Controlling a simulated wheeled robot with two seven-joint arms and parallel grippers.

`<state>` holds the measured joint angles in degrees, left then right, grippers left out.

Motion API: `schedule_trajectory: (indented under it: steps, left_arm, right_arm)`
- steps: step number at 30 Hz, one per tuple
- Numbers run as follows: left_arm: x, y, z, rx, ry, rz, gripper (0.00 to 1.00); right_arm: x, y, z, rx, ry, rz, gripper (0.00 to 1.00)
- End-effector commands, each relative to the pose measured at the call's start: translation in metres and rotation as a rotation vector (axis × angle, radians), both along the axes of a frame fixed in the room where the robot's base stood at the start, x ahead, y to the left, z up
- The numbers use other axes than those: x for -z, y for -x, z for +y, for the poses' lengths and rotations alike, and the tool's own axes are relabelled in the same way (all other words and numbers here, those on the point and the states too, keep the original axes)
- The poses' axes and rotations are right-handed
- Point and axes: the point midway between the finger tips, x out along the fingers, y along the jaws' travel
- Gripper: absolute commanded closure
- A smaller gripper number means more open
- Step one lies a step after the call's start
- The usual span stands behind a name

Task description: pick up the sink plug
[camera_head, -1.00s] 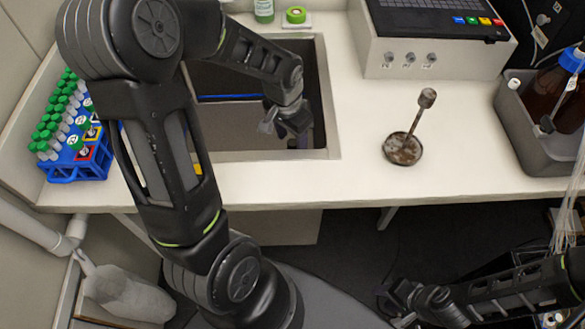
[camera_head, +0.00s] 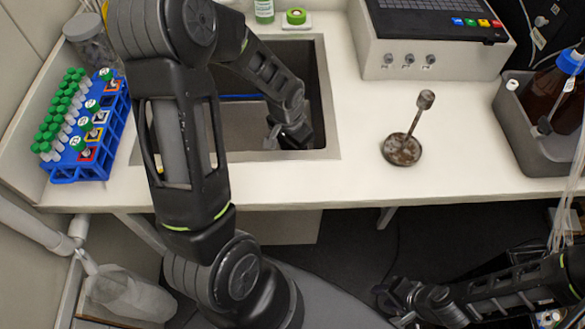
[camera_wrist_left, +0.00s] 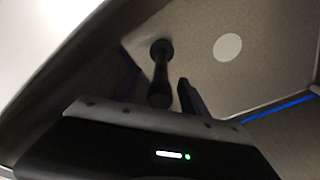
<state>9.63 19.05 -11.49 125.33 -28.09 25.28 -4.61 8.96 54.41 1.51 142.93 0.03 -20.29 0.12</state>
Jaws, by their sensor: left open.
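My left gripper (camera_head: 273,142) reaches down into the sink (camera_head: 325,120) in the head view and is open; my own arm hides part of the basin. In the left wrist view a dark stem with a round knob (camera_wrist_left: 161,50) stands out just beyond the gripper body, close to a dark finger; it may be the sink plug, and I cannot tell if it touches. A pale round disc (camera_wrist_left: 228,47) shows on the sink surface behind it. My right gripper (camera_head: 392,300) is low at the right, below the counter, its jaws unclear.
A rusty round dish with a knobbed stem (camera_head: 402,150) is on the counter right of the sink. A blue rack (camera_head: 78,170) of green-capped tubes stands at left. A grey instrument (camera_head: 400,60) and a grey bin (camera_head: 535,135) with a brown bottle stand at right.

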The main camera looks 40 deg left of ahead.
Motion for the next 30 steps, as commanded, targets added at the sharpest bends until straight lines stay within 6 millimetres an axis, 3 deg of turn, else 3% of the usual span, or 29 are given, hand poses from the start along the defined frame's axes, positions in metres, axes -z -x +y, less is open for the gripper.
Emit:
schedule_trajectory:
  steps: [11,30]
  left_arm:
    - [-0.0002,0.0001,-0.0002,0.0,0.0,0.0,0.48]
    - [-0.0003,0.0002,-0.0003,0.0,0.0,0.001,0.99]
  right_arm:
    - [0.0,0.0001,0.0,0.0,0.0,0.0,0.64]
    - [0.0,0.0,0.0,0.0,0.0,0.0,0.64]
